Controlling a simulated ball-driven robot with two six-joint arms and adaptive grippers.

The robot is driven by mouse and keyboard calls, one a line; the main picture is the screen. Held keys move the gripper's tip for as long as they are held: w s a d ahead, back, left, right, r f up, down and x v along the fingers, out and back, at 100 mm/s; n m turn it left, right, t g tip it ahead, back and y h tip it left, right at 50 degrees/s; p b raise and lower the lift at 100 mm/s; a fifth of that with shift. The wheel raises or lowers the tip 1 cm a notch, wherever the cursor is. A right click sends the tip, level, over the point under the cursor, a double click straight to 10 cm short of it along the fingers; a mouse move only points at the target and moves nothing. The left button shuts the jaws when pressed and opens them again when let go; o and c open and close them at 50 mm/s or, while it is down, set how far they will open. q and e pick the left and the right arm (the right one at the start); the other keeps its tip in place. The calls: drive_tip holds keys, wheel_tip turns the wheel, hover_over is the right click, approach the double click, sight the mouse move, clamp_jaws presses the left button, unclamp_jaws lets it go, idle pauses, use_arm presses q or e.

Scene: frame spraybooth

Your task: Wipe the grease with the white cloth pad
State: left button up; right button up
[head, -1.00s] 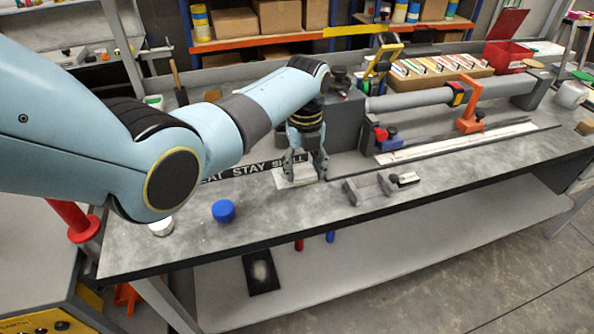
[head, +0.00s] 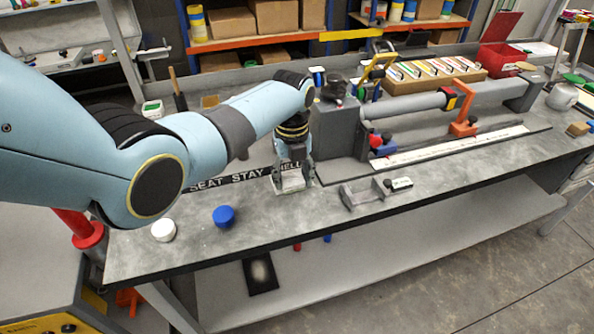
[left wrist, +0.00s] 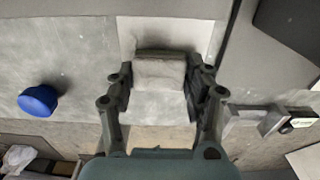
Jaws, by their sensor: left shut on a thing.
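My left gripper (head: 293,188) is low over the front part of the grey workbench (head: 240,238). It is shut on the white cloth pad (head: 292,180), which sits between its fingers at the bench top. In the left wrist view the gripper (left wrist: 162,82) has a finger on each side of the pad (left wrist: 160,73). A pale square patch (left wrist: 197,30) shows on the bench beyond and beside the pad. I cannot make out the grease for certain. My right gripper is not in view.
A blue knob (head: 224,216) and a white round knob (head: 163,230) stand left of the gripper. A grey bracket (head: 362,193) lies close on the right. A dark lettered strip (head: 232,181) and a grey machine block (head: 338,128) are behind. Bare bench lies in front.

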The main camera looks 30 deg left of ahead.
use_arm(q)
drive_tip(key=shift+s+a+r+p, duration=0.1)
drive_tip(key=shift+s+a+p, duration=0.4)
drive_tip(key=shift+p, duration=0.1)
drive_tip(key=shift+s+a+f+p, duration=0.2)
drive_tip(key=shift+s+a+p, duration=0.2)
drive_tip(key=shift+s, duration=0.2)
drive_tip(key=shift+w+d+b, duration=0.3)
drive_tip(key=shift+w+d, duration=0.05)
drive_tip(key=shift+d, duration=0.05)
drive_tip(key=shift+w+d+r+b, duration=0.1)
drive_tip(key=shift+w+d+b, duration=0.65)
drive_tip(key=shift+w, duration=0.3)
drive_tip(key=shift+w+d+r+b, duration=0.1)
drive_tip(key=shift+w+d+b, duration=0.4)
drive_tip(key=shift+w+d, duration=0.45)
drive_tip(key=shift+a, duration=0.1)
wheel_tip(320, 180, up, 5)
drive_tip(key=p, duration=0.5)
wheel_tip(320, 180, up, 2)
drive_tip(key=shift+p, duration=0.6)
